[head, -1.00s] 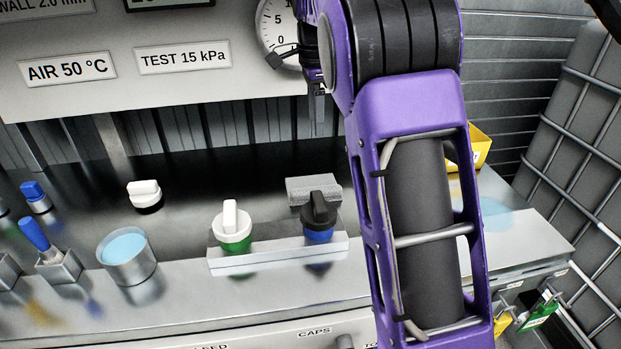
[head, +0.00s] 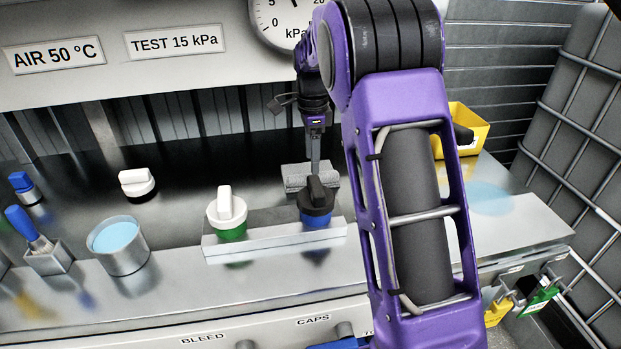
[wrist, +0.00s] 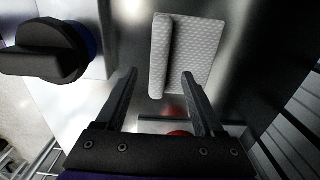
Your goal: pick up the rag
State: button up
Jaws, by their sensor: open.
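The rag (head: 295,181) is a grey textured cloth lying on the dark bench top behind the blue bottle with the black cap (head: 316,201). In the wrist view the rag (wrist: 190,50) lies flat, with a thick rolled edge along its left side. My gripper (wrist: 158,77) is open and empty. Its fingers point at the rag's near part, the rolled edge showing between the fingertips. The right finger overlaps the cloth in the picture; I cannot tell whether it touches. In the head view my gripper (head: 314,165) is just over the rag, its tips partly hidden.
A pale rack (head: 275,239) with a green bottle with a white cap (head: 228,214) stands in front of the rag. A cup of blue liquid (head: 118,247) and a white knob (head: 138,182) are further left. A yellow bin (head: 465,125) stands behind my arm at right.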

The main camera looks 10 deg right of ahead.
notch_tip(320, 180, down, 5)
jog(key=shift+r+b, duration=0.2)
jog(key=shift+b, duration=0.15)
jog(key=shift+c, duration=0.3)
grip_shut()
